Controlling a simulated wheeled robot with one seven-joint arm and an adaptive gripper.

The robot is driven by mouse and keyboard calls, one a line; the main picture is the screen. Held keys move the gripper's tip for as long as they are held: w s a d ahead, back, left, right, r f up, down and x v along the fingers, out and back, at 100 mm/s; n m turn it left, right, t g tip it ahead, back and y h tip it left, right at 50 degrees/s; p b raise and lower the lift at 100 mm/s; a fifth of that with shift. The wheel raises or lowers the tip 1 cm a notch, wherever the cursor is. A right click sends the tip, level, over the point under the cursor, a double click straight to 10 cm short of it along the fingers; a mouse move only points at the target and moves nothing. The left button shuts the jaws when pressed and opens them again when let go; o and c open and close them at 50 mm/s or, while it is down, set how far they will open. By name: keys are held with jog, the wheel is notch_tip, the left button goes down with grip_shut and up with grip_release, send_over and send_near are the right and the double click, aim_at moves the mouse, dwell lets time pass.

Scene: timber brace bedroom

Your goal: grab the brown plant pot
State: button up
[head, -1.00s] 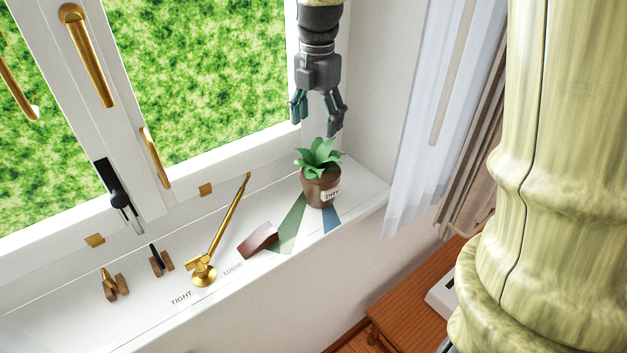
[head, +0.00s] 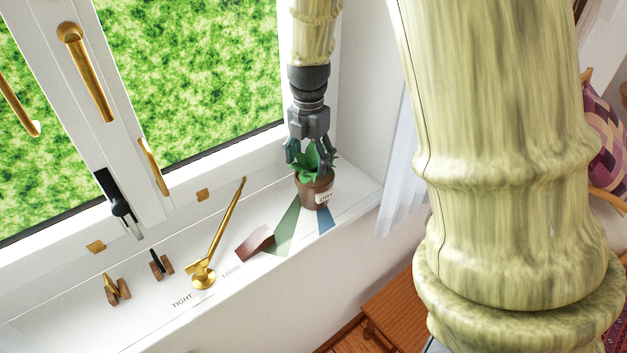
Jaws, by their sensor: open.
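The brown plant pot (head: 308,194) stands upright on the white windowsill, towards its right end. It has a white label reading "DRY" on its front and a green leafy plant (head: 313,159) in it. My gripper (head: 312,162) points down from above, open, with its fingers on either side of the leaves just over the pot's rim. The leaves partly hide the fingertips, and I cannot tell whether they touch the pot.
Green and blue stripes run out from the pot. The window frame stands behind; a white curtain (head: 402,180) hangs to the right.

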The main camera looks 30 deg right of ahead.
jog(key=shift+d+f, duration=0.1)
jog(key=shift+f, duration=0.4)
jog(key=shift+r, duration=0.1)
grip_shut()
